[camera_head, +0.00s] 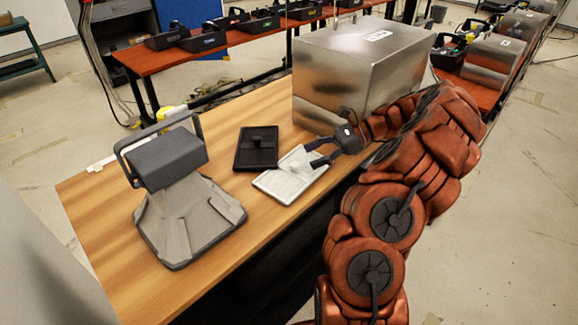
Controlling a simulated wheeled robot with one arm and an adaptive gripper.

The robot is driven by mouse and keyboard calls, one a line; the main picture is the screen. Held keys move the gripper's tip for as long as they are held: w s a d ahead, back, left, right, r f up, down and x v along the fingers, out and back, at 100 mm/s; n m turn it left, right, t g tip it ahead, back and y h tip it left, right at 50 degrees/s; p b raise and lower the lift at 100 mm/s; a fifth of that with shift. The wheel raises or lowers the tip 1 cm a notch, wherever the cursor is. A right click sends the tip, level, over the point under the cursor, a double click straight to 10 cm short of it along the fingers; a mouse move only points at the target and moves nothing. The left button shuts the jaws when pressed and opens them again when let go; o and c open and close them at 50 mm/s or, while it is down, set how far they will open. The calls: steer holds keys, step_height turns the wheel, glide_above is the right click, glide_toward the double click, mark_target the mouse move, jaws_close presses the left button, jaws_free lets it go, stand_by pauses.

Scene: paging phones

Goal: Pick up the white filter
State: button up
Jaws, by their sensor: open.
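The white filter (283,184) is a flat, pale rectangular panel with a raised knob in its middle. It lies on the wooden table (112,226) near its front edge. My gripper (306,157) reaches in from the right with its dark fingers spread. The fingers are over the filter's far right part, close to the knob. I cannot tell whether a fingertip touches it. The fingers and wrist hide part of the filter's right side.
A black filter (256,148) lies just behind and left of the white one. A grey device with a handle (178,162) stands at the left. A large metal box (352,66) stands behind my gripper. Bare table lies between the device and the filters.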

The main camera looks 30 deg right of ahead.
mark_target(296, 164)
steer(key=d, duration=0.1)
steer(key=d+f+m+t, duration=0.1)
steer(key=d, duration=0.1)
steer(key=shift+d+f+m, duration=0.2)
steer(key=shift+d+m, duration=0.05)
steer(key=shift+m, duration=0.05)
steer(key=shift+p+x, duration=0.55)
steer(key=shift+x, duration=0.9)
steer(key=shift+w+a+r+p, duration=0.15)
steer(key=shift+a+p, duration=0.35)
steer(key=shift+a, duration=0.25)
steer(key=p+x, duration=0.1)
steer(key=x, duration=0.2)
steer(key=shift+a+r, duration=0.1)
steer(key=shift+a+f+p, duration=0.25)
steer(key=shift+f+p, duration=0.05)
steer(key=shift+c, duration=0.4)
jaws_close()
